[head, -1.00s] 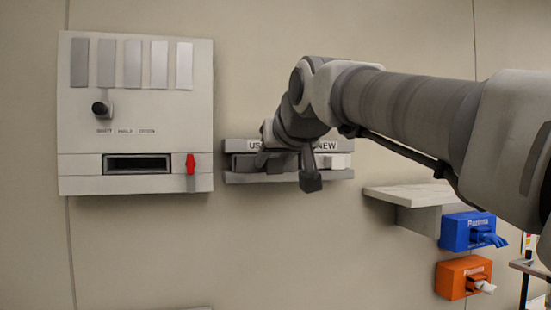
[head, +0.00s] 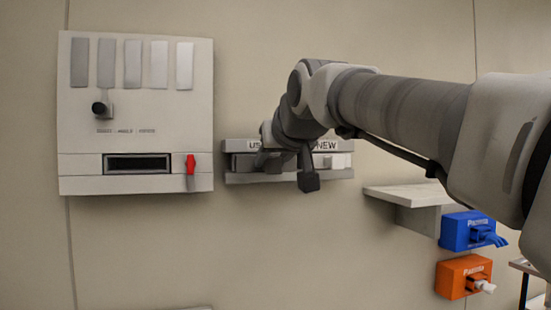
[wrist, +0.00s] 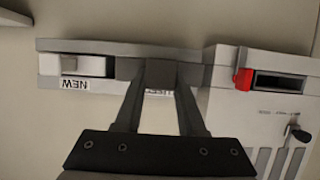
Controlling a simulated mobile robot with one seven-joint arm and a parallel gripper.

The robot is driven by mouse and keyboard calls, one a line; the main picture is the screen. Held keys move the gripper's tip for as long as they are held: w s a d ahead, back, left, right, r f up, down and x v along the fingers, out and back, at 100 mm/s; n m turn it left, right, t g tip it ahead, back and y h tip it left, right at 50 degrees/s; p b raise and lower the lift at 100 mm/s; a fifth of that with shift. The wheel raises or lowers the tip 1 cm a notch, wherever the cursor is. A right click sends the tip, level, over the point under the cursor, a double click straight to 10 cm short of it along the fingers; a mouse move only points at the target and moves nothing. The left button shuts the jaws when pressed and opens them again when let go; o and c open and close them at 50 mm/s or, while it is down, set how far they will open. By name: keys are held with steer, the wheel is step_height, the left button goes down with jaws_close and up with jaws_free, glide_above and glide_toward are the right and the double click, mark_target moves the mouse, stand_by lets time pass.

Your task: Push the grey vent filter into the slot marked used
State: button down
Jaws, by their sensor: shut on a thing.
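The grey vent filter (wrist: 161,72) is a dark grey block between my fingertips in the wrist view, which shows the rack upside down. In the head view its left part (head: 243,162) shows in the bay under the mostly covered USED label (head: 252,146). My gripper (wrist: 162,66) is shut on the filter, at the wall rack (head: 290,177). My wrist hides much of the rack's middle in the head view. I cannot tell how deep the filter sits.
A white filter (wrist: 85,66) sits in the bay marked NEW, beside the grey one. A wall panel (head: 135,120) with a dark opening, a red lever (head: 191,165) and a black knob is to the left. A shelf (head: 410,194) and blue (head: 468,231) and orange (head: 463,277) boxes are at right.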

steer(key=shift+w+a+p, duration=0.2)
steer(key=shift+w+p, duration=0.15)
steer(key=shift+w, duration=0.45)
steer(key=shift+w+a+p, duration=0.25)
steer(key=shift+w+p, duration=0.1)
steer(key=shift+w, duration=0.45)
steer(key=shift+w+a+p, duration=0.2)
steer(key=shift+w+p, duration=0.15)
steer(key=shift+w, duration=0.45)
stand_by(2.2)
steer(key=shift+c, duration=2.1)
jaws_free()
steer(key=b+v, duration=0.2)
steer(key=v, duration=1.5)
steer(key=shift+s, duration=0.25)
steer(key=shift+r, duration=0.15)
steer(key=s+d+f+m+g+h, duration=0.1)
steer(key=s+d+f, duration=0.3)
steer(key=f, duration=0.9)
steer(key=s+d+f+m+g+h, duration=0.1)
steer(key=s+d+f+g, duration=0.2)
steer(key=f, duration=1.1)
steer(key=s+d+f+m+g+h, duration=0.1)
steer(key=s+d+f+g, duration=0.2)
steer(key=s+f, duration=0.5)
step_height(320, 180, down, 7)
steer(key=shift+s+d+r+h, duration=0.3)
steer(key=shift+d+h, duration=0.1)
steer(key=shift+d, duration=0.4)
